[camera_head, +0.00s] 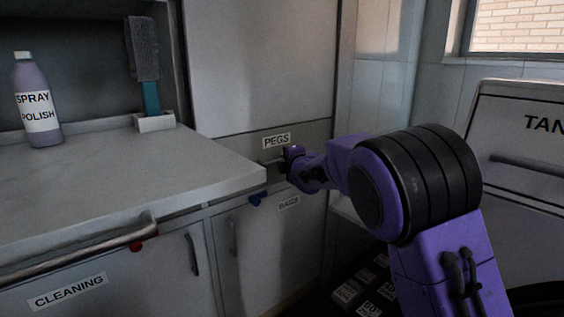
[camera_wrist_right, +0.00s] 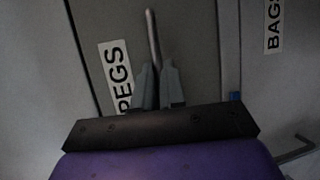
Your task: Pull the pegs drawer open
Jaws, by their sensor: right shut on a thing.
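The pegs drawer (camera_head: 315,131) is a grey front with a white PEGS label (camera_head: 276,141), set in the tall unit beyond the counter. It looks flush with the unit around it. Its thin bar handle (camera_wrist_right: 152,35) shows in the right wrist view, with the PEGS label beside it on the left. My right gripper (camera_head: 287,160) is at the handle below the label. In the right wrist view its fingers (camera_wrist_right: 155,78) are shut on the handle, whose free end sticks out past the fingertips. My left gripper is not in view.
The counter (camera_head: 150,170) ends just left of the drawer. A CLEANING cupboard (camera_head: 120,280) is below. A TAN-labelled unit (camera_head: 525,150) stands at the right.

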